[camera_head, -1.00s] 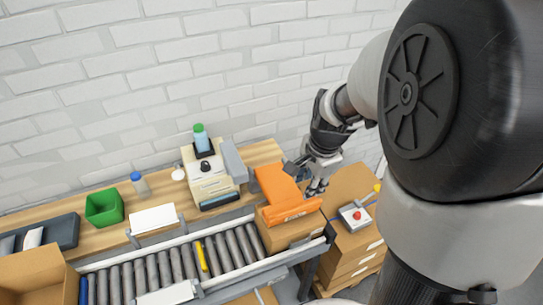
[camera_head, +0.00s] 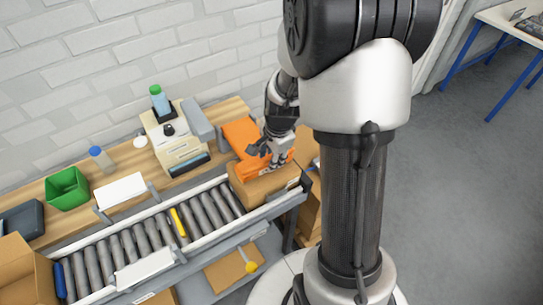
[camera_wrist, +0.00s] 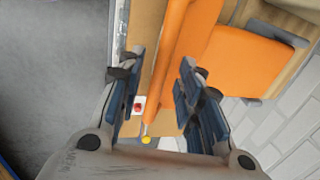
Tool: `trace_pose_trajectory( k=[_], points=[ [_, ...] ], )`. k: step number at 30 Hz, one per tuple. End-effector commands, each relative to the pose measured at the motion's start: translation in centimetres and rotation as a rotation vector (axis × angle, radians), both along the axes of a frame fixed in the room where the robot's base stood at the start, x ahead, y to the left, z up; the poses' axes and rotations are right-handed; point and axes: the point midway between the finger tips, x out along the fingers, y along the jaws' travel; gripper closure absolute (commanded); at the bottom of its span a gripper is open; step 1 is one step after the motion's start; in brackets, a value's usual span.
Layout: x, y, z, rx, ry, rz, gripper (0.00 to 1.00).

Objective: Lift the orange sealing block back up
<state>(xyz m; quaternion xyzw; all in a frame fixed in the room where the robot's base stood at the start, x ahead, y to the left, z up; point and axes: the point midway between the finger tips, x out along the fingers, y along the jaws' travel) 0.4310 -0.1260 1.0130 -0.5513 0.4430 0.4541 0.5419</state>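The orange sealing block (camera_head: 241,136) is a broad orange plate with a bar along its front edge, sitting low over a cardboard box (camera_head: 262,188) at the conveyor's right end. In the wrist view the plate (camera_wrist: 243,68) lies to the right and the bar runs upward between the fingers. My gripper (camera_head: 270,158) is at the block's front bar, partly covering it. In the wrist view my gripper (camera_wrist: 162,88) is open, with a finger on either side of the bar. Whether the fingers touch it cannot be told.
The roller conveyor (camera_head: 130,243) runs left from the box. A green bin (camera_head: 67,188) is on the wooden bench.

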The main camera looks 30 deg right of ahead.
Motion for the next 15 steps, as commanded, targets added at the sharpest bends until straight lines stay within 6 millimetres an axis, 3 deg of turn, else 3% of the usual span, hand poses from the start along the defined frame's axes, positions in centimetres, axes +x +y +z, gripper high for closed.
trace_pose_trajectory(
  k=[3, 15],
  points=[
    [0.00, 0.00, 0.04, 0.000, 0.000, 0.000, 0.68],
    [-0.01, 0.00, 0.05, 0.000, 0.000, 0.000, 0.94]
  ],
)
